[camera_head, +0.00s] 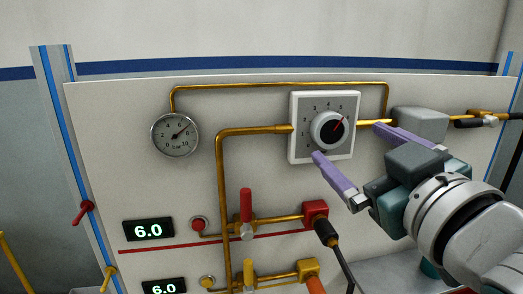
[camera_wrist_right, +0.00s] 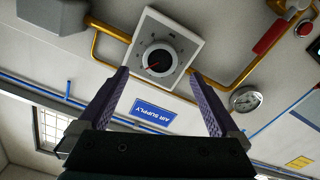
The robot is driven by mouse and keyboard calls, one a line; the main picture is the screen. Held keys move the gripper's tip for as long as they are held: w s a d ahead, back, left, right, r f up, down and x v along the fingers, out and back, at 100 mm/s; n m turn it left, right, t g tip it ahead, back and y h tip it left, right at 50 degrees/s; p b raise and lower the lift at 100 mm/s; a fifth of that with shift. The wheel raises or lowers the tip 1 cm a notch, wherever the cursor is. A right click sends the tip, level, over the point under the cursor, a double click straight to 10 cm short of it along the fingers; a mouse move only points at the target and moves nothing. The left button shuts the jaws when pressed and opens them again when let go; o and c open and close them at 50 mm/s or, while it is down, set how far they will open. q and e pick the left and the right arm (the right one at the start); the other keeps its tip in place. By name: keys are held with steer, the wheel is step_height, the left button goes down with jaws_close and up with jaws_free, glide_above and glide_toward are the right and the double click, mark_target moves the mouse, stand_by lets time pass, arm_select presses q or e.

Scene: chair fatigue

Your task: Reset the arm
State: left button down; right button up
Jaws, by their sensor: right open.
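My right gripper (camera_head: 347,158) is open, its two purple fingers spread wide with nothing between them. In the head view it is in front of the panel, by the lower right of the white dial plate (camera_head: 296,142) with its round black and white knob (camera_head: 327,130). The knob's red pointer aims to the upper right in that view. In the right wrist view the gripper (camera_wrist_right: 163,95) shows open, with the knob (camera_wrist_right: 160,60) beyond and between the fingertips, apart from them. My left gripper does not show.
The panel (camera_head: 110,180) carries a pressure gauge (camera_head: 175,135), brass pipes (camera_head: 222,200), a red lever valve (camera_head: 246,206) and a 6.0 display (camera_head: 148,230). A grey box (camera_head: 420,122) sits right of the dial. A blue AIR SUPPLY label (camera_wrist_right: 153,113) shows in the wrist view.

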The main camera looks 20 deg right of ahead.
steer(key=shift+v, duration=1.05)
steer(key=s+a+f+m+g+y+p, duration=0.1)
steer(key=s+a+f+g+y+p, duration=0.15)
steer(key=s+f+g, duration=0.65)
steer(key=s+a+f+n+g+y+p, duration=0.1)
steer(key=s+a+f+g+y+p, duration=0.1)
steer(key=s+a+g, duration=0.5)
step_height(320, 180, up, 36)
steer(key=s+d+t+p, duration=0.1)
steer(key=d+t+p, duration=0.1)
steer(key=p, duration=3.4)
steer(key=shift+s, duration=0.2)
